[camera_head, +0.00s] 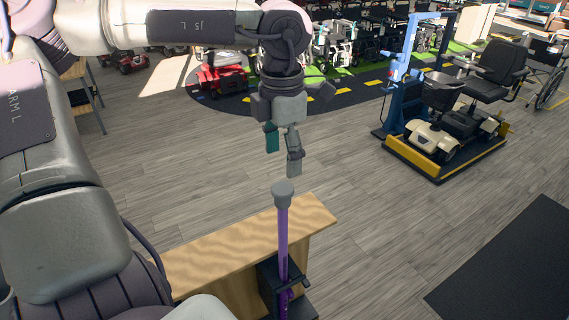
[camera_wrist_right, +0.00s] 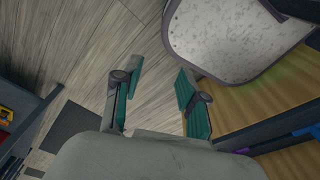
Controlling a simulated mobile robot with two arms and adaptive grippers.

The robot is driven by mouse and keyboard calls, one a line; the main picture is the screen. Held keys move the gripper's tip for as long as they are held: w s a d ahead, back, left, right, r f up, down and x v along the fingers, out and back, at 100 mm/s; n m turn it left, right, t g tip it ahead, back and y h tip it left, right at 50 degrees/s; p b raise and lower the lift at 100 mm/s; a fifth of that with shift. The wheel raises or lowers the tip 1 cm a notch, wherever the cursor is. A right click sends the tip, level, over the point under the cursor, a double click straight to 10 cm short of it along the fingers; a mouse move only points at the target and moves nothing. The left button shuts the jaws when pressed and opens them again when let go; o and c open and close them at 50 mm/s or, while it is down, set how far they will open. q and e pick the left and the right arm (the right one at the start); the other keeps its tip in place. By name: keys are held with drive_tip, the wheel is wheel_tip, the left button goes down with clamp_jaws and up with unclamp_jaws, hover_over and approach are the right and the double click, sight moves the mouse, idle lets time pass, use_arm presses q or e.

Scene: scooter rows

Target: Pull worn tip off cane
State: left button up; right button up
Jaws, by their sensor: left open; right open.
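A purple cane (camera_head: 283,240) stands upright with its grey rubber tip (camera_head: 283,194) at the top. Its lower part is in a black clamp or holder (camera_head: 284,284) at the wooden bench. My left gripper (camera_head: 282,158) is open and empty, pointing down just above the tip and apart from it. In the right wrist view my right gripper (camera_wrist_right: 160,95) is open with nothing between its fingers.
A wooden bench top (camera_head: 245,243) lies beside the cane. A pale speckled panel (camera_wrist_right: 235,35) is near my right fingers. Further off are a scooter (camera_head: 450,130) on a blue and yellow lift, a red scooter (camera_head: 220,78) and a wheelchair (camera_head: 550,70). The floor between is clear, with a dark mat (camera_head: 510,265).

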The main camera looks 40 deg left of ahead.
sight(282, 188)
use_arm(q)
drive_tip(key=shift+d+r, duration=0.1)
drive_tip(key=shift+r, duration=0.05)
drive_tip(key=shift+s+d+r, duration=0.4)
drive_tip(key=shift+s+d, duration=0.3)
drive_tip(key=shift+s, duration=0.1)
use_arm(e)
drive_tip(key=s+d, duration=0.3)
drive_tip(key=s, duration=0.2)
use_arm(q)
drive_tip(key=shift+w+a+f, duration=0.15)
drive_tip(key=shift+a+f, duration=0.05)
drive_tip(key=shift+f, duration=0.1)
wheel_tip(282, 188, down, 3)
drive_tip(key=shift+w+a+f+b, duration=0.1)
drive_tip(key=shift+b, duration=0.9)
wheel_tip(282, 188, down, 5)
drive_tip(key=b, duration=0.4)
drive_tip(key=shift+f+b, duration=0.35)
drive_tip(key=shift+b, duration=0.2)
drive_tip(key=shift+r, duration=0.1)
use_arm(e)
wheel_tip(282, 188, down, 7)
drive_tip(key=w, duration=0.1)
drive_tip(key=shift+w+a+f, duration=0.2)
drive_tip(key=shift+w+a, duration=0.1)
drive_tip(key=shift+a, duration=0.15)
